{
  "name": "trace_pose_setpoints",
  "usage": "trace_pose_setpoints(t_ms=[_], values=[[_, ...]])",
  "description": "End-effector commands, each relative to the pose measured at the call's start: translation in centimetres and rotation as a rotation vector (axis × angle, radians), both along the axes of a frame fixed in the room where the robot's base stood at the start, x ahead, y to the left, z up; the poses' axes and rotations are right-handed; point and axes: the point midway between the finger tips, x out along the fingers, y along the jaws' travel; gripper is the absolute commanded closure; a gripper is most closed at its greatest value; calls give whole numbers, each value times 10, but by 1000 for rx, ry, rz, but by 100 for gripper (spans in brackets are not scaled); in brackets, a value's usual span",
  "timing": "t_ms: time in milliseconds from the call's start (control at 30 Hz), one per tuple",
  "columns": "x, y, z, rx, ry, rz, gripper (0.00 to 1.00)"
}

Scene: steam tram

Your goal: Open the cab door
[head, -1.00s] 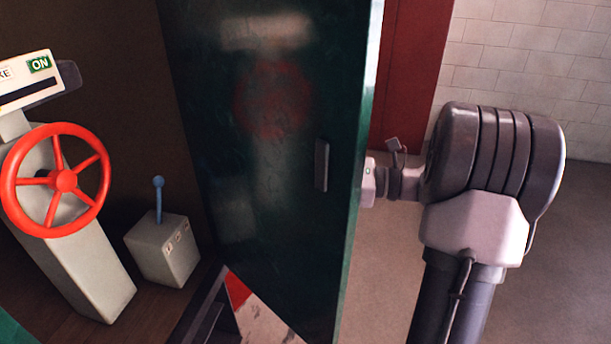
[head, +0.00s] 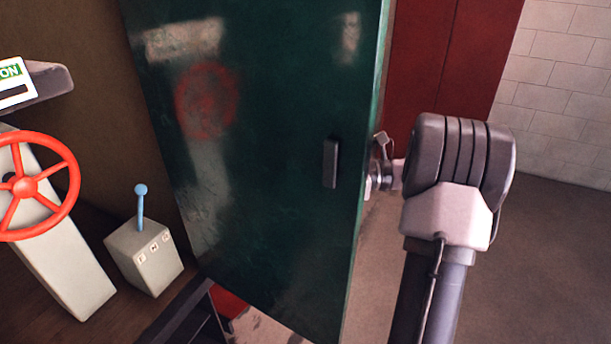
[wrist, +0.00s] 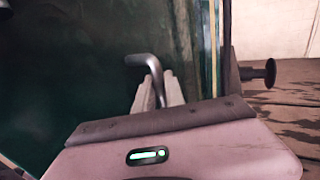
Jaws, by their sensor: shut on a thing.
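The green cab door (head: 270,230) stands open in the head view, with its inner face toward me and a dark pull bar (head: 330,163) near its free edge. My arm reaches past that edge on the right, and the door hides my fingertips in the head view. In the wrist view my gripper (wrist: 158,88) has its two pale fingers on either side of a bent grey metal handle (wrist: 146,62), shut on it. The door's green face (wrist: 80,75) fills the left behind the handle.
Inside the cab at left are a red wheel (head: 25,186) on a pale pedestal and a grey box (head: 145,258) with a blue-knobbed lever. A red panel (head: 450,65) and white brick wall (head: 560,90) stand beyond. Open floor (head: 550,260) lies at right.

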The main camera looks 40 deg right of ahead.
Motion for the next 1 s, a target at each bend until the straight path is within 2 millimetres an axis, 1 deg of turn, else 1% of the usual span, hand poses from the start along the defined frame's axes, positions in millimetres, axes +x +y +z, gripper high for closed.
trace_pose_setpoints(t_ms=[400,433,500,533,833,933,1000], values=[[1,0,0,-1,-1,2,100],[1,0,0,-1,-1,2,80],[1,0,0,-1,-1,2,66],[1,0,0,-1,-1,2,64],[0,-1,0,0,0,1,64],[-5,-8,-1,-1,0,0,64],[-13,-19,-1,-1,0,-1,64]])
